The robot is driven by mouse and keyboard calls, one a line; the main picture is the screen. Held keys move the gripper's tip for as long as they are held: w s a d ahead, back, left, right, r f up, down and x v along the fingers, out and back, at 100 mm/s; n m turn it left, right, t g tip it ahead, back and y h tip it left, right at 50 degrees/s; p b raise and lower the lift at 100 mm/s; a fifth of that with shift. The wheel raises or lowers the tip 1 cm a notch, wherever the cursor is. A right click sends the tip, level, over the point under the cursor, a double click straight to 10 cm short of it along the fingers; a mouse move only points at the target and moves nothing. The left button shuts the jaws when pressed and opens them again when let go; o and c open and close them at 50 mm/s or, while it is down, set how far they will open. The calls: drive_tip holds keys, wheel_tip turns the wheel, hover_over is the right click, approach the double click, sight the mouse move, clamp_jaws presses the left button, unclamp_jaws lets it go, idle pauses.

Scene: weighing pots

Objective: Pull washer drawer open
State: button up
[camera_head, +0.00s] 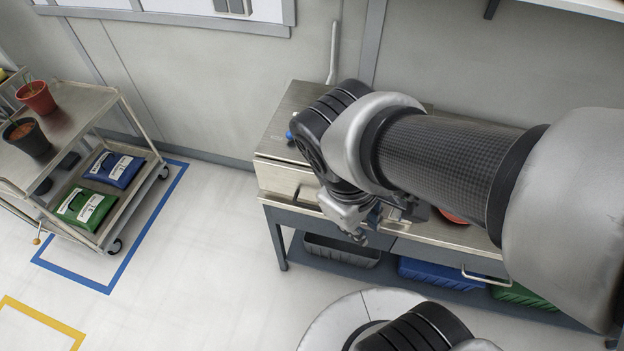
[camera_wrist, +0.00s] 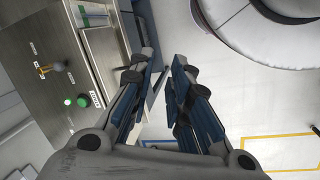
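The steel washer unit (camera_head: 287,180) stands at the left end of the bench, with a pale front face. The bench front below it, where a drawer would sit, is largely hidden behind my arm. My gripper (camera_head: 362,222) is at this front edge, pointing down. In the wrist view my gripper (camera_wrist: 161,66) has its two blue-padded fingers apart, with a gap between them. A thin pale bar shows in and behind that gap; I cannot tell whether it is the drawer handle or whether the fingers touch it. The unit's steel top (camera_wrist: 40,75) lies to the left.
Another bench drawer has a bar handle (camera_head: 487,278) at right. A grey bin (camera_head: 342,250) and a blue bin (camera_head: 440,274) sit on the shelf below. A steel cart (camera_head: 72,105) with pots and bags stands left. The floor (camera_head: 205,250) between is clear.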

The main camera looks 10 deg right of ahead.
drive_tip(key=w+a+f+m+t+h, duration=0.2)
drive_tip(key=a+f+m+t, duration=0.15)
drive_tip(key=f+m, duration=0.6)
drive_tip(key=w+a+f+m+t+h, duration=0.1)
drive_tip(key=w+a+f+m+t, duration=0.3)
drive_tip(key=f+m, duration=0.6)
drive_tip(key=w+a+f+m+t+h, duration=0.1)
drive_tip(key=a+f+m+t+h, duration=0.1)
drive_tip(key=f+m+t, duration=0.7)
drive_tip(key=w+d+g, duration=0.1)
drive_tip(key=w+d, duration=0.1)
drive_tip(key=w, duration=0.2)
drive_tip(key=w+d+f+m+g+b, duration=0.1)
drive_tip(key=w+d, duration=0.2)
drive_tip(key=w, duration=0.2)
drive_tip(key=w+d+f+m+g+b, duration=0.1)
drive_tip(key=w+d, duration=0.2)
drive_tip(key=w, duration=0.2)
drive_tip(key=shift+w+d+g, duration=0.1)
drive_tip(key=shift+d+g, duration=0.15)
drive_tip(key=shift+c, duration=0.4)
clamp_jaws()
